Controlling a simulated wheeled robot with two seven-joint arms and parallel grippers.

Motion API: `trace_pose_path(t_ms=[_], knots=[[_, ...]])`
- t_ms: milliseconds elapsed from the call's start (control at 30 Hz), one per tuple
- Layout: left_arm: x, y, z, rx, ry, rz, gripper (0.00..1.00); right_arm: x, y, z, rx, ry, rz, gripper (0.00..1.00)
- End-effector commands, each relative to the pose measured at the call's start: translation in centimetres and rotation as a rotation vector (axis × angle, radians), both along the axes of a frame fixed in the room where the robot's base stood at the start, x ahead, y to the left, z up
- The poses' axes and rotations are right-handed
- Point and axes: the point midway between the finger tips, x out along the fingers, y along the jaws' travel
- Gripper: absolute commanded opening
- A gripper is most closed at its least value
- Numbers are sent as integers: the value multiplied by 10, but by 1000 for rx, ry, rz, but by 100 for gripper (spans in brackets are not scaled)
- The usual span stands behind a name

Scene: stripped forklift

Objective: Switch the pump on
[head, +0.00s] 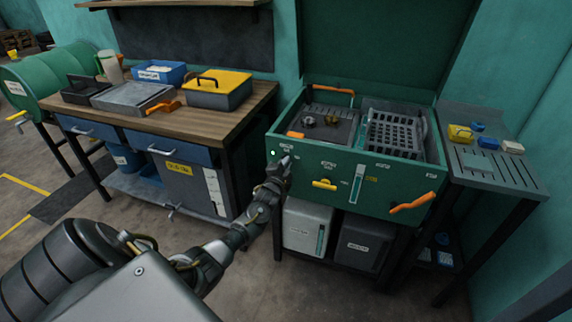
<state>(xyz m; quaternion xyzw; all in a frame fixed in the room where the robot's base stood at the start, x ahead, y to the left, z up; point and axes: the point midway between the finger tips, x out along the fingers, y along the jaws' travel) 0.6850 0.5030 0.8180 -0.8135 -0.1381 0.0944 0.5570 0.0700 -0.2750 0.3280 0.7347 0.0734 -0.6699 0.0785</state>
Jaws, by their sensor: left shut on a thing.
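The green parts washer (310,172) stands right of centre with its lid up. My left gripper (286,164) is at the left end of its front panel, shut on what seems to be the pump switch. The fingers hide most of the switch, so I cannot tell its position. A small green light (273,153) glows on the panel just left of the fingers. A small label (286,148) sits above them, too small to read. My right gripper is not in view.
The panel also has a yellow handle (324,184), a level gauge (357,184) and an orange lever (412,202). A wooden workbench (215,118) stands left, a slatted side table (490,165) right. White (307,228) and dark (361,243) containers sit below.

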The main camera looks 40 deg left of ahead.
Motion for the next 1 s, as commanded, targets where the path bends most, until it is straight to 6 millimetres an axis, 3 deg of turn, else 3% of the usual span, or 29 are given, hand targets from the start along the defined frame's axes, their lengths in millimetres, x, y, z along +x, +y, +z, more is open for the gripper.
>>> trace_pose_path(t_ms=[600, 633, 767, 1000], knots=[[0, -1, -2, 35, 16, -2, 0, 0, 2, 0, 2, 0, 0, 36], [0, -1, -2, 35, 16, -2, 13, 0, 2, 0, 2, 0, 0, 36], [0, -1, -2, 34, 15, -2, 30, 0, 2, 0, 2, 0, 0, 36], [0, -1, -1, 34, 13, 0, 31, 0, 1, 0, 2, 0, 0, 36]])
